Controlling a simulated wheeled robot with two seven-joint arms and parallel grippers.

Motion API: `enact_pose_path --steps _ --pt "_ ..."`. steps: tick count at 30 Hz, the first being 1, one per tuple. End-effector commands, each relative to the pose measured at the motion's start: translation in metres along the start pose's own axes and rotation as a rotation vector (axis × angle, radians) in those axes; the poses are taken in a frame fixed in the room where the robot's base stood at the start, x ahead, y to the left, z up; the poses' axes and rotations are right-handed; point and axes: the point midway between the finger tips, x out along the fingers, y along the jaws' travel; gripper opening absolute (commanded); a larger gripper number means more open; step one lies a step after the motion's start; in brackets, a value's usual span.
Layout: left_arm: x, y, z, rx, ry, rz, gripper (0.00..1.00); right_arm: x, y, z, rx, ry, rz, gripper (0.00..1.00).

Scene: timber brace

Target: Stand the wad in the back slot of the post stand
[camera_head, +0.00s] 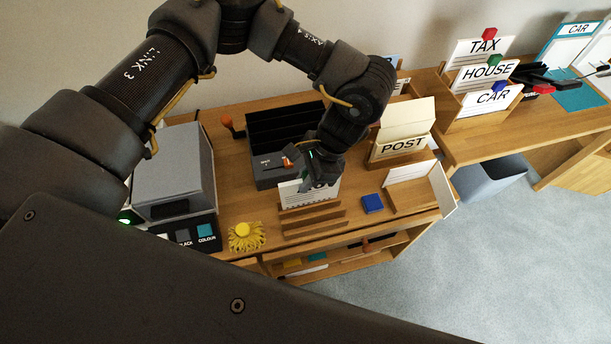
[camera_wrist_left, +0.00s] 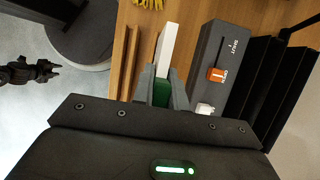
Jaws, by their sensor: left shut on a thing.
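My left gripper (camera_head: 318,172) points down over the slotted wooden stand (camera_head: 313,222) near the table's front. It is shut on a white wad (camera_head: 300,194) with dark print, partly hidden by the fingers. The wad is upright at the back of the stand; I cannot tell whether its lower edge sits in the back slot. In the left wrist view the wad (camera_wrist_left: 166,45) sticks out past the fingers (camera_wrist_left: 162,92), with a green piece between them. The stand's rails (camera_wrist_left: 124,65) run beside it. A dark, gripper-like shape (camera_wrist_left: 30,71), probably my right gripper, shows at the left there.
A black tray (camera_head: 285,130) stands close behind the wad. A wooden holder marked POST (camera_head: 402,147) and a blue block (camera_head: 372,204) are to the right. A yellow flower-like thing (camera_head: 245,236) and a grey machine (camera_head: 174,175) are to the left.

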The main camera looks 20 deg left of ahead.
Motion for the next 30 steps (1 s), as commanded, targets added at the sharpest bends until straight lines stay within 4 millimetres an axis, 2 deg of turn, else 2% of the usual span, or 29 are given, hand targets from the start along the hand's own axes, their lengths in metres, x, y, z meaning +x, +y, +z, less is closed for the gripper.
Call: enact_pose_path --steps 16,27,28,30 --pt "0.022 0.000 -0.009 0.001 -0.001 0.001 0.00 0.013 -0.002 0.001 0.001 0.000 -0.002 0.36" --pt "0.023 0.000 -0.010 0.001 0.000 0.000 0.00 0.014 -0.003 0.001 0.002 0.001 -0.003 0.36" --pt "0.023 0.000 -0.010 0.001 0.000 0.000 0.18 0.014 -0.003 0.001 0.002 0.001 -0.003 0.36" --pt "0.023 0.000 -0.010 0.001 0.000 0.000 0.27 0.014 -0.003 0.001 0.001 0.001 -0.003 0.36"
